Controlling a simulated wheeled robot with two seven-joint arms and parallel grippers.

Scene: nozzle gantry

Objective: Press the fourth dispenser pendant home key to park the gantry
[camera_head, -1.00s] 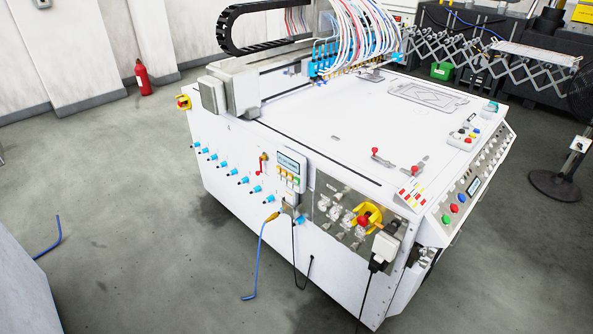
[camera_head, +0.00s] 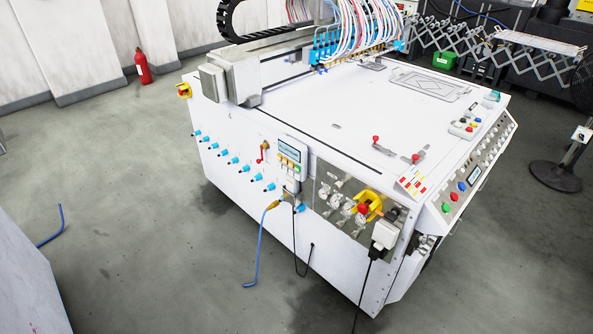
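The white nozzle gantry machine (camera_head: 330,150) fills the middle of the head view. A small pendant (camera_head: 291,158) with a screen and several coloured keys is mounted on its near side panel, above a grey connector and cable. The keys are too small to read, so I cannot tell which is the home key. The gantry carriage (camera_head: 335,45), with blue dispensers and a bundle of white and red hoses, is at the back of the machine top. Neither of my grippers shows in the view.
A yellow-and-red emergency stop (camera_head: 365,207) and gauges are right of the pendant. Blue fittings (camera_head: 233,161) line the panel to its left. A blue hose (camera_head: 258,245) hangs to the floor. A grey-white block (camera_head: 28,275) stands at lower left. Open floor (camera_head: 140,210) lies between.

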